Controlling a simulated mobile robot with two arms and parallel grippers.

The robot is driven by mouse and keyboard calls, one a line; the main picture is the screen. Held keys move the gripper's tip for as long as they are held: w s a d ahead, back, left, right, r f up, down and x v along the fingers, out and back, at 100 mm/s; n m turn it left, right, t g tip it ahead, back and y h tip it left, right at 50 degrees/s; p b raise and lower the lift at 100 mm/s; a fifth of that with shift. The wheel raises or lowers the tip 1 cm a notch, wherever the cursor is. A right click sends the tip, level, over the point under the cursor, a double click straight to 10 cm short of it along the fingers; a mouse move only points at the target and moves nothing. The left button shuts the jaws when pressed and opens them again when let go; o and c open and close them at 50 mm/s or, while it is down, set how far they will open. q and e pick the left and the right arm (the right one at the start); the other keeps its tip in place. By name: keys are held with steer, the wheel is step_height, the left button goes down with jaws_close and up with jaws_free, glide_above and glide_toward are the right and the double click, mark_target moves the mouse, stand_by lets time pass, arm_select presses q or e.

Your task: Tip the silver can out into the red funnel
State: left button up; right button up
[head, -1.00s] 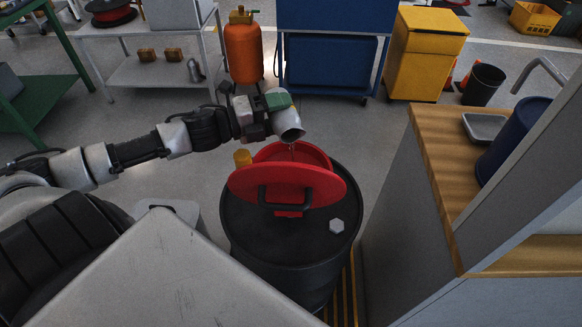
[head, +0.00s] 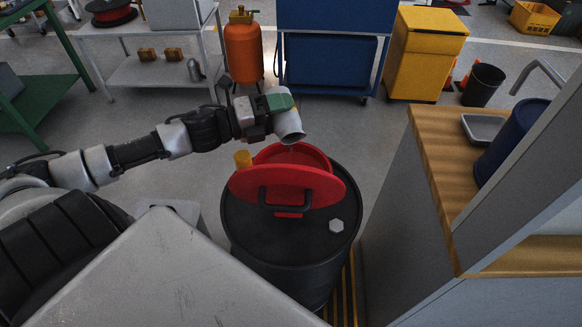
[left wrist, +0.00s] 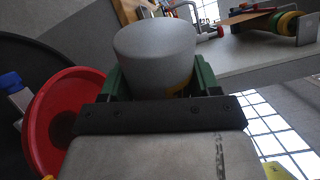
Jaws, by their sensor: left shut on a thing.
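The silver can (head: 289,124) is tilted with its mouth down and to the right, above the back of the red funnel (head: 318,181). My left gripper (head: 277,106) is shut on the can, and the can stays apart from the funnel. In the left wrist view the can (left wrist: 155,55) sits between green fingers, with the funnel (left wrist: 60,115) to the left. The funnel stands on a black drum (head: 250,235), with its raised red lid partly hiding the bowl. My right gripper is not in view.
A grey cabinet with a wooden top (head: 440,165) stands close to the drum's right, holding a grey tray (head: 485,128) and a blue container (head: 510,138). An orange gas cylinder (head: 243,50) and a blue cart (head: 330,62) stand behind. Floor is clear between.

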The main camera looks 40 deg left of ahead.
mark_target(274, 128)
arm_select(q)
steer(key=shift+s+d+f, duration=0.1)
steer(key=shift+f, duration=0.05)
steer(key=shift+s+d+f+m+b, duration=0.15)
steer(key=shift+f+m+b, duration=0.15)
steer(key=shift+m+b, duration=0.35)
steer(key=shift+d+r+m+p, duration=0.15)
steer(key=shift+r+m+p, duration=0.2)
steer(key=shift+m, duration=0.1)
steer(key=shift+s+d+r+m, duration=0.15)
steer(key=shift+s+d+m, duration=0.1)
steer(key=shift+m, duration=0.35)
steer(key=shift+s+d+f+m, duration=0.1)
steer(key=shift+f+m, duration=0.2)
steer(key=shift+f, duration=0.1)
steer(key=shift+s+d+f+m+b, duration=0.15)
steer(key=shift+d+f+m+b, duration=0.1)
steer(key=shift+m+b, duration=0.4)
steer(key=shift+r+m+p, duration=0.25)
steer(key=shift+p, duration=0.05)
steer(key=shift+s+d+r+m, duration=0.2)
steer(key=shift+s+d+m, duration=0.25)
steer(key=shift+m, duration=0.35)
steer(key=shift+w, duration=0.1)
